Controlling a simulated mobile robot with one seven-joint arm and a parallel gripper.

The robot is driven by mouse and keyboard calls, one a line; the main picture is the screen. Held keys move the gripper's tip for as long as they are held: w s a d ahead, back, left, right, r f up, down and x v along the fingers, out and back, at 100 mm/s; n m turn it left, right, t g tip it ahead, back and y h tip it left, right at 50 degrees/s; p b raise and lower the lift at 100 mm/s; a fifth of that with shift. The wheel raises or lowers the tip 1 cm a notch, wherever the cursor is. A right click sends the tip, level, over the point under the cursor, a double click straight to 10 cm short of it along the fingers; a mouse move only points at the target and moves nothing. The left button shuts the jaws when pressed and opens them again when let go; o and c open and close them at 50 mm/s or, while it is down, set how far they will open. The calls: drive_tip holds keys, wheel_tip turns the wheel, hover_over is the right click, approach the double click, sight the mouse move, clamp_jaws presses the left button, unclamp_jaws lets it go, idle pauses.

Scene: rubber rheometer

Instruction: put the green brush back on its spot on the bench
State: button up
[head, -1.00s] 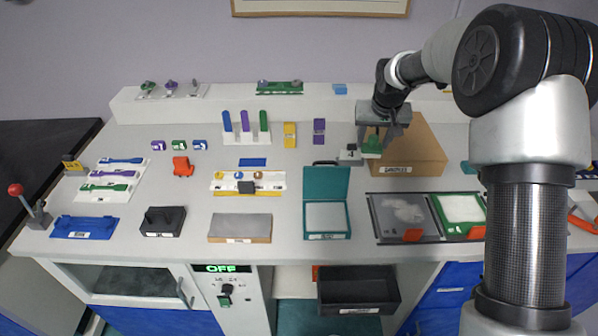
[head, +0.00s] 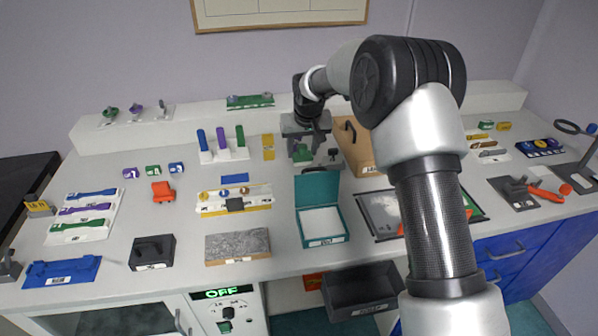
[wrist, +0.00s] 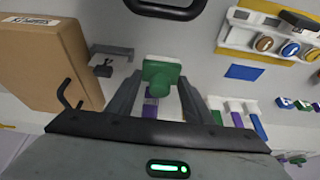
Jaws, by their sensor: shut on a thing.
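The green brush (head: 303,153) hangs in my gripper (head: 305,150) above the back middle of the bench (head: 285,262). In the wrist view the brush (wrist: 160,75) sits between the two fingers of my gripper (wrist: 160,88), which are shut on it. Its green body faces the camera and a pale edge shows at its far end. A purple strip (wrist: 150,108) shows partly behind it. A small grey plate with a dark piece (head: 333,157) is just right of the brush. I cannot tell which place on the bench is the brush's spot.
A cardboard box (head: 362,158) stands right of my gripper. An open teal case (head: 322,240) is in front. A yellow block (head: 268,147) and a rack of coloured posts (head: 222,153) are to the left. A black handle (wrist: 168,8) shows in the wrist view.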

sight(303, 161)
drive_tip(key=shift+f, duration=3.35)
drive_tip(key=o, duration=1)
drive_tip(key=shift+r, duration=0.1)
